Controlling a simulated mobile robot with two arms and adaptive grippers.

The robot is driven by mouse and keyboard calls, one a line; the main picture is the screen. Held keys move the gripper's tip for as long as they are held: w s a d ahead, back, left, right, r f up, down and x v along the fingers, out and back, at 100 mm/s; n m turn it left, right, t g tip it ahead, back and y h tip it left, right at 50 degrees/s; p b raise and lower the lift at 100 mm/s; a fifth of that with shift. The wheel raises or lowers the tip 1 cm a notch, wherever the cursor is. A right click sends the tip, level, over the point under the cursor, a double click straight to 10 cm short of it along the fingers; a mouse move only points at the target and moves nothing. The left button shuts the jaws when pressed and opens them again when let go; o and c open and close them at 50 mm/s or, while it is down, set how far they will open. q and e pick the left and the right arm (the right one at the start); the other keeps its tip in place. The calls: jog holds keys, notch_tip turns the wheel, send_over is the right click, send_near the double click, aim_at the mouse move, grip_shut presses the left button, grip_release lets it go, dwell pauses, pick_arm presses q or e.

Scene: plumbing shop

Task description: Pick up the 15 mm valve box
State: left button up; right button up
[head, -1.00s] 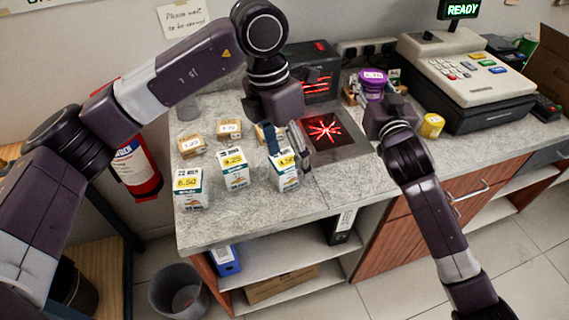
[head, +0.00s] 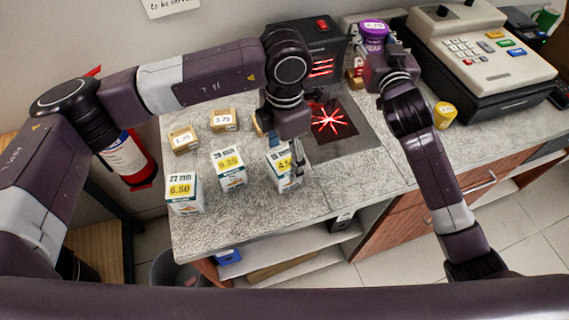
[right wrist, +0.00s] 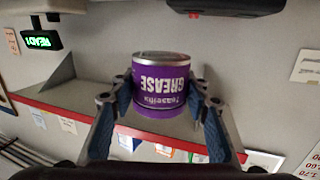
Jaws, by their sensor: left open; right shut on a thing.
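Three white valve boxes with yellow price labels stand in a row on the counter. The left box (head: 184,194) reads 22 mm and 6.50. The middle box (head: 229,169) shows 9.25; its size print is too small to be sure of. The right box (head: 282,175) shows a price starting with 4; its size print is hidden by my left gripper (head: 286,158), so I cannot read 15 mm. My left gripper is open, pointing down at this box's top, one finger in front of its right side. My right gripper (right wrist: 160,108) is shut on a purple grease tub (right wrist: 160,85), also in the head view (head: 373,30).
Small brown boxes (head: 183,139) and (head: 223,120) stand behind the row. A scanner plate (head: 350,140) with red light lies right of the boxes. A yellow tub (head: 445,114) and a cash register (head: 480,60) are further right. The counter front is clear.

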aim_at(285, 160)
pick_arm(q)
jog(key=shift+w+f, duration=0.3)
jog(key=shift+f, duration=0.3)
pick_arm(e)
jog(key=shift+w+r, duration=0.2)
jog(key=shift+w, duration=0.15)
pick_arm(q)
notch_tip(285, 160, down, 4)
jog(key=p, duration=0.3)
pick_arm(e)
notch_tip(285, 160, up, 3)
jog(key=shift+s+r, duration=0.1)
jog(key=shift+s, duration=0.05)
pick_arm(q)
jog(key=shift+f, duration=0.4)
jog(key=shift+w+f, duration=0.1)
jog(key=shift+w, duration=0.05)
jog(key=c, duration=1.5)
jog(key=shift+o, duration=0.2)
